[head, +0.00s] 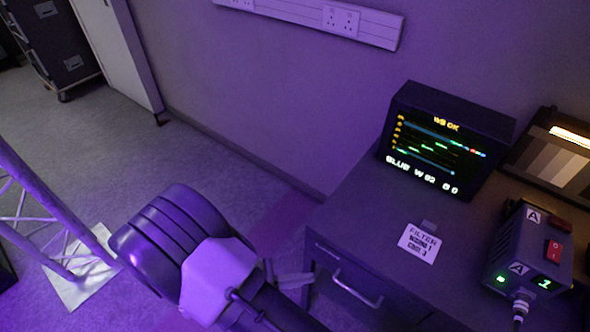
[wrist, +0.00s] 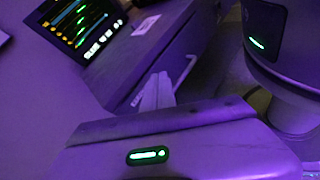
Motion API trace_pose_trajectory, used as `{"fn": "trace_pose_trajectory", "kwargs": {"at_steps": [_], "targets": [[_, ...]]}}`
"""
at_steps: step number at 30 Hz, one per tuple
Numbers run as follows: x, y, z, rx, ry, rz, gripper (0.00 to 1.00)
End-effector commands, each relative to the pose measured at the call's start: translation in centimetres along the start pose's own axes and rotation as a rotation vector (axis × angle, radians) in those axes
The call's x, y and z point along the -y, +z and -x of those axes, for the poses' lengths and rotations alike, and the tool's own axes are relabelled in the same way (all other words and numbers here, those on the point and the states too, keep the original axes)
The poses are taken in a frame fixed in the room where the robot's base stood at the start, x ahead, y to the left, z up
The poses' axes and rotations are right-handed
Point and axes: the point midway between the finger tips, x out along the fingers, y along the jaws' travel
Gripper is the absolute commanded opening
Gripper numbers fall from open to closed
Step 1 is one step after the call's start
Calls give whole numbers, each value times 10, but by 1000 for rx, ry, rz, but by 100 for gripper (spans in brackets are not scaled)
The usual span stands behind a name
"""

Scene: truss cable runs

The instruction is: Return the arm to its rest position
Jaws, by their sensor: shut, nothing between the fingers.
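My arm (head: 175,240) is folded low in the lower middle of the head view, with its big dark joint and pale link nearest the camera. My gripper (head: 308,279) shows partly past the link, close to the front of the dark drawer cabinet (head: 380,275). In the wrist view my gripper (wrist: 161,80) has its fingers together with nothing between them. The cabinet's handle (wrist: 179,73) appears just behind the fingertips; I cannot tell the exact gap.
On the cabinet stand a lit monitor (head: 440,140), a white filter card (head: 419,243) and a box with a red switch (head: 530,255). A truss (head: 45,215) on a pale base plate stands at left. Floor (head: 110,165) between truss and wall is clear.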

Motion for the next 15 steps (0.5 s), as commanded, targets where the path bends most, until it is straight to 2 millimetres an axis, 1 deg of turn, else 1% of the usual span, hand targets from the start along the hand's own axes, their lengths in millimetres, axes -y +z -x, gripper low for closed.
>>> {"fn": "trace_pose_trajectory", "kwargs": {"at_steps": [1,2,3,5,6,8,9,11,12,15], "targets": [[-10,33,0,-62,-147,-124,0],[-13,52,0,-102,-241,-202,0],[-15,76,0,-157,-361,-312,0],[-17,110,2,-243,-532,-485,0],[-17,132,3,-302,-639,-606,0],[-16,163,7,-393,-788,-797,0],[-15,183,10,-454,-878,-930,0],[-15,210,15,-551,-996,-1133,0],[-15,226,19,-616,-1062,-1269,0],[-16,260,28,-764,-1174,-1571,0]]}}
